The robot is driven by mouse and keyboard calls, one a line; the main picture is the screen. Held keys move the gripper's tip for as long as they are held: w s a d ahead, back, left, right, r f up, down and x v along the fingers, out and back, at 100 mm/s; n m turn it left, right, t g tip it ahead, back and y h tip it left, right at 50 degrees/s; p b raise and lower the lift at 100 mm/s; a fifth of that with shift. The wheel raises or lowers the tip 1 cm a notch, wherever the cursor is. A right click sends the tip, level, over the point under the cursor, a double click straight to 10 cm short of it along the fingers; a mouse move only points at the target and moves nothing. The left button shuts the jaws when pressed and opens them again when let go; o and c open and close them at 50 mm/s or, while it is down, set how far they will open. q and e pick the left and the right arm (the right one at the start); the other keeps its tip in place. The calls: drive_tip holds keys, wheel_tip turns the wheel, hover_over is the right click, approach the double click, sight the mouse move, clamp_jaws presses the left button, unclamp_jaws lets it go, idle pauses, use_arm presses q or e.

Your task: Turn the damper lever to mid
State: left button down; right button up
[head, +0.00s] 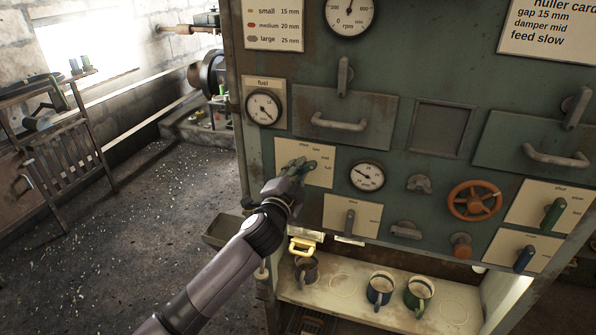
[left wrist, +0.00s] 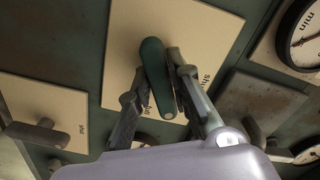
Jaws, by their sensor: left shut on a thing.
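A pale plate (head: 324,151) on the green panel bears small words that look like shut, low, mid and full. A green lever (head: 309,166) is mounted on it. In the left wrist view the lever (left wrist: 157,72) lies between the fingers, over the plate (left wrist: 212,28). My left gripper (head: 298,168) is shut on this lever. The hand hides part of the plate and lever in the head view, so I cannot tell exactly which word the lever points at. My right gripper is not in view.
A dial (head: 367,176) is right of the plate, and a grey lever plate (head: 340,226) is below. An orange handwheel (head: 474,201), a green-handled lever (head: 554,213) and a blue-handled lever (head: 524,259) are farther right. Mugs (head: 380,289) stand on the shelf (head: 338,311). A card (head: 556,25) reads damper mid.

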use_arm(q)
drive_tip(key=c, duration=1.5)
unclamp_jaws()
drive_tip(key=shift+s, duration=0.1)
drive_tip(key=v, duration=1.2)
